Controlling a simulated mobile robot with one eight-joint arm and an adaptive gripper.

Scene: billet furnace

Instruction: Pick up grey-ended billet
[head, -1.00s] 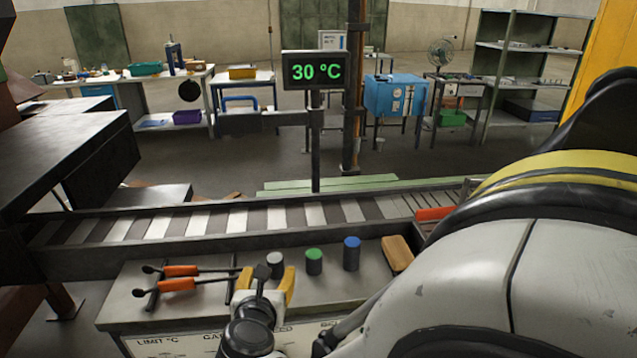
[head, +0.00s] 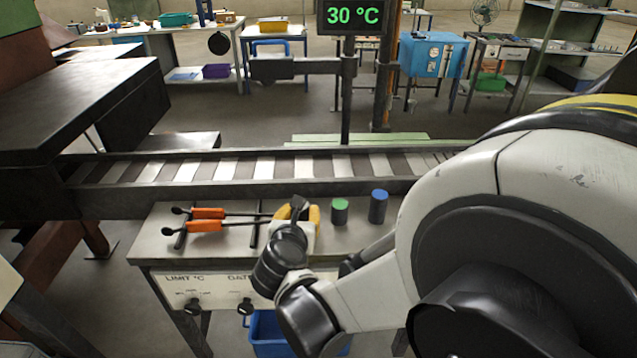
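The grey-ended billet is hidden in the head view. My gripper (head: 298,212) covers the spot on the bench where it stood. The gripper's yellow fingers are down at bench height and show apart on either side of the dark wrist. I cannot see whether they touch the billet. The green-ended billet (head: 340,211) stands upright just right of my gripper. The blue-ended billet (head: 378,207) stands upright further right.
Two orange-handled tools (head: 207,213) lie on a rack left of my gripper. The roller conveyor (head: 250,188) runs behind the bench (head: 160,248). A display (head: 352,16) reads 30 °C. A blue bin (head: 268,330) sits below. My arm blocks the right side.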

